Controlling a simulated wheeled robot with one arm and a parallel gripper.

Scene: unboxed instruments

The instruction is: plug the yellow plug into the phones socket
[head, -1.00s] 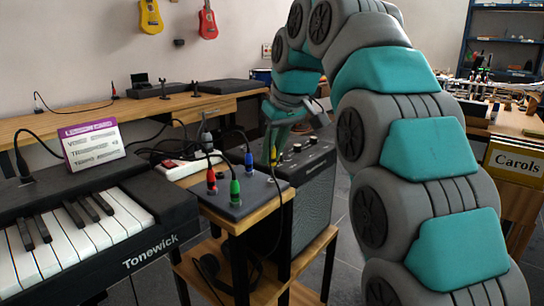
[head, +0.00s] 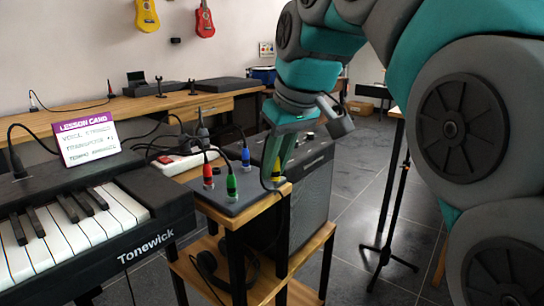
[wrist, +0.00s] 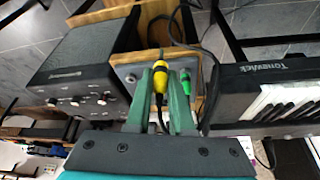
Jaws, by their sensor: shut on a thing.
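My gripper (head: 279,175) is shut on the yellow plug (head: 277,167), above the right edge of a small grey-topped stand. In the wrist view the yellow plug (wrist: 159,75) sits between the green fingers (wrist: 160,82), a black cord trailing from it. The plug is clear of any socket that I can make out. The phones socket cannot be picked out: no such label is legible on the black amplifier (head: 309,185) or the Tonewick keyboard (head: 150,232).
Red (head: 207,176), green (head: 231,186) and blue (head: 246,156) plugs stand upright on the grey stand top (head: 215,200), beside the gripper. A white power strip (head: 185,160) lies behind. A thin black stand (head: 390,215) is on the right floor.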

